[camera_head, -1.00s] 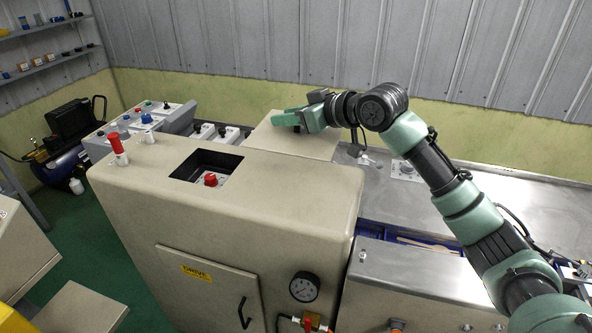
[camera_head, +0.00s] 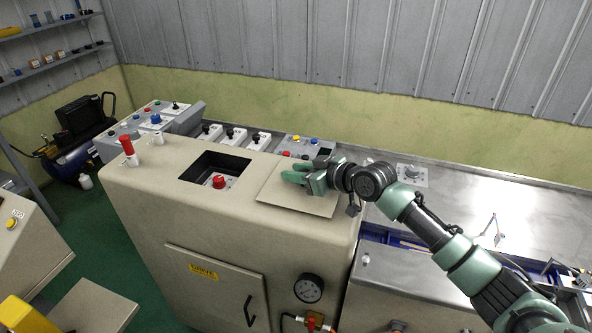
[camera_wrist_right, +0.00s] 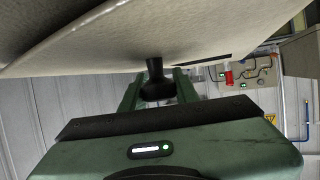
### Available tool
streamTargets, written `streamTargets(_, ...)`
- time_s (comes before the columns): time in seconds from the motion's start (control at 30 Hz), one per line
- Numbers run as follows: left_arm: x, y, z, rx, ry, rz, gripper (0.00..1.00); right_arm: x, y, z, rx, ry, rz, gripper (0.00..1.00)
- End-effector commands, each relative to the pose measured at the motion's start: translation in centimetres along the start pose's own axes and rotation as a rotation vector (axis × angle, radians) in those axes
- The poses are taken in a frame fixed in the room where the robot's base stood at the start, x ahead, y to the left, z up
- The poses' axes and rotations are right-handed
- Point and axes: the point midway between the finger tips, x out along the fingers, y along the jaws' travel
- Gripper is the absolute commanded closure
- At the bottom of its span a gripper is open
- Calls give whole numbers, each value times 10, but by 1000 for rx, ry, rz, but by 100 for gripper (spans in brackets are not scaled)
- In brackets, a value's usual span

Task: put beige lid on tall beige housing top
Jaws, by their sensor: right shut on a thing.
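The beige lid (camera_head: 290,202) is a flat square plate at the right part of the tall beige housing's top (camera_head: 160,178). It lies over that top, to the right of the dark square opening; I cannot tell whether it touches the top or hovers just above. My right gripper (camera_head: 305,180) is over the lid and shut on its black knob. In the right wrist view the black knob (camera_wrist_right: 155,75) sits between the green fingers (camera_wrist_right: 157,92), against the beige surface. My left gripper is not in view.
The dark opening (camera_head: 214,168) holds a red button (camera_head: 219,181). A red signal post (camera_head: 127,146) stands at the top's left end. Control boxes with knobs (camera_head: 232,136) stand behind. A steel table (camera_head: 480,205) extends right.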

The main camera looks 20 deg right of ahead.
Motion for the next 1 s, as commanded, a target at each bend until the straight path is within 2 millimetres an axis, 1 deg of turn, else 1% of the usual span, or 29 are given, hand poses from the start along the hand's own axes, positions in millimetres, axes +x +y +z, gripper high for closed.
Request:
streamTargets(0.03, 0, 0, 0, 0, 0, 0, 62, 0, 0, -3, -1, 7, 0, 100)
streamTargets(0.27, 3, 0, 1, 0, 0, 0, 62, 1, 0, 0, -1, 6, 0, 100)
streamTargets(0.3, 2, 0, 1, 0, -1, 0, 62, 1, 0, 2, 0, 1, -1, 64)
streamTargets(0.37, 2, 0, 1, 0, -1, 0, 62, 1, 0, 2, -1, 0, -1, 48)
streamTargets(0.67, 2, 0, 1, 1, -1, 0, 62, 1, 0, 1, -1, 0, -1, 48)
streamTargets(0.73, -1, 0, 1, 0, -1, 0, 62, -1, 0, -3, -1, 1, -1, 48)
streamTargets(0.77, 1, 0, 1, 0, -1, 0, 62, -2, 0, -1, -1, 0, 0, 48)
streamTargets(0.87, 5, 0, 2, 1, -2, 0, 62, -15, 1, 1, -4, 0, 1, 48)
streamTargets(1.0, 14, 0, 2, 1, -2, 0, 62, -44, 1, 3, -5, -2, 2, 48)
